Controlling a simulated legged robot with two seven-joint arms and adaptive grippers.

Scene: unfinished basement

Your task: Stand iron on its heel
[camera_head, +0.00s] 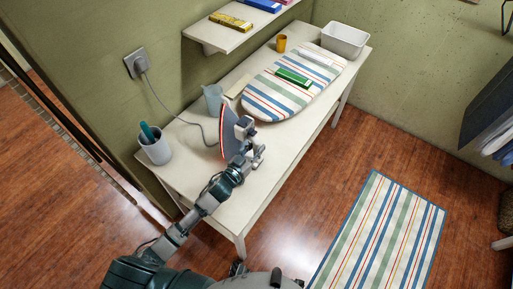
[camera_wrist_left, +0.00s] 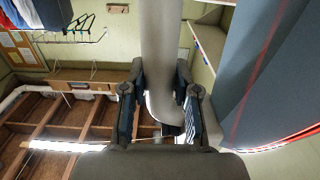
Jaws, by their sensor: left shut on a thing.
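The iron (camera_head: 229,132), blue-grey with a red edge, is near the front left of the white table. It looks roughly upright, tip up, with its flat face to the left. I cannot tell whether its heel touches the tabletop. My left gripper (camera_head: 246,143) is on the right side of the iron. In the left wrist view, the gripper (camera_wrist_left: 166,98) is shut around the iron's grey handle (camera_wrist_left: 160,35), and the iron's body (camera_wrist_left: 265,70) fills the right side. My right gripper is not in view.
A striped ironing pad (camera_head: 262,103) lies on the table (camera_head: 180,165), bearing a green box (camera_head: 294,77). A jug (camera_head: 213,100), a cup with a teal item (camera_head: 156,149) and a white basin (camera_head: 345,40) stand around. The cord (camera_head: 165,100) runs to a wall socket. The table's front is clear.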

